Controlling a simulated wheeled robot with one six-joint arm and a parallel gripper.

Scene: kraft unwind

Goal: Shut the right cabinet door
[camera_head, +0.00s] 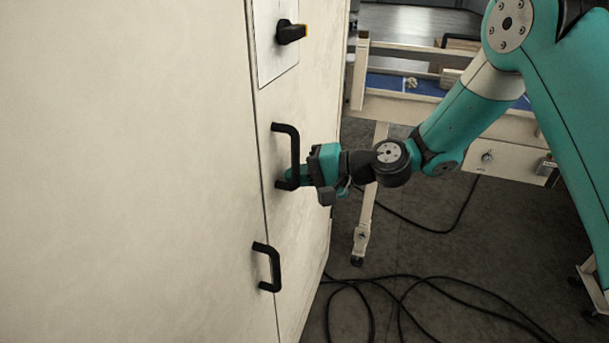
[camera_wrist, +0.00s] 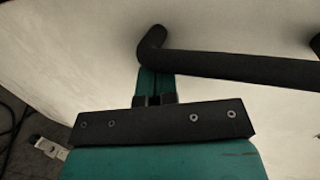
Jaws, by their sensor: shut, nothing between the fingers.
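The right cabinet door (camera_head: 311,95) is an off-white panel with a black bar handle (camera_head: 294,150). It meets the left door (camera_head: 130,170) along a thin dark seam; I cannot tell whether it stands slightly ajar. My gripper (camera_head: 292,174) is shut and empty at the lower end of this handle. In the wrist view, the shut teal fingers (camera_wrist: 154,84) point at the pale door face (camera_wrist: 80,50), close beside one end of the black handle (camera_wrist: 235,67). Whether the fingertips touch the door or handle is unclear.
A black rotary switch (camera_head: 291,32) sits on a plate above the handle. Black cables (camera_head: 400,280) lie on the dark floor. A pale workbench (camera_head: 420,107) stands behind my arm.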

